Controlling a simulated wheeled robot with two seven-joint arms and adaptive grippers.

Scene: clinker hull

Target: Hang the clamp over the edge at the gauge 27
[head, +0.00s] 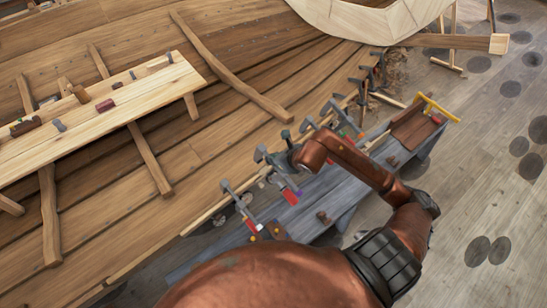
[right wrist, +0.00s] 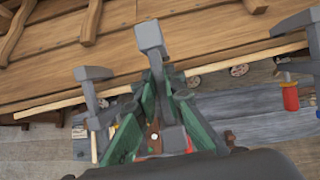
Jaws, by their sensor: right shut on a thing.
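My right gripper (head: 289,143) is at the row of clamps along the hull's plank edge. In the right wrist view its green fingers (right wrist: 158,95) are shut on a grey clamp (right wrist: 150,38), whose head stands up between them. The clamp's lower part is mostly hidden by the fingers. Pale round discs (right wrist: 240,70) lie along the plank edge (right wrist: 255,57); one more disc (right wrist: 193,82) is close to the held clamp. Their numbers are too small to read, so I cannot tell which is gauge 27. My left gripper is not in view.
A clamp (right wrist: 90,88) stands to the left of the held one, and a red-handled clamp (right wrist: 290,92) to the right. A grey bench (head: 340,205) runs below the edge. A pale plank with blocks (head: 155,88) lies on the hull at left.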

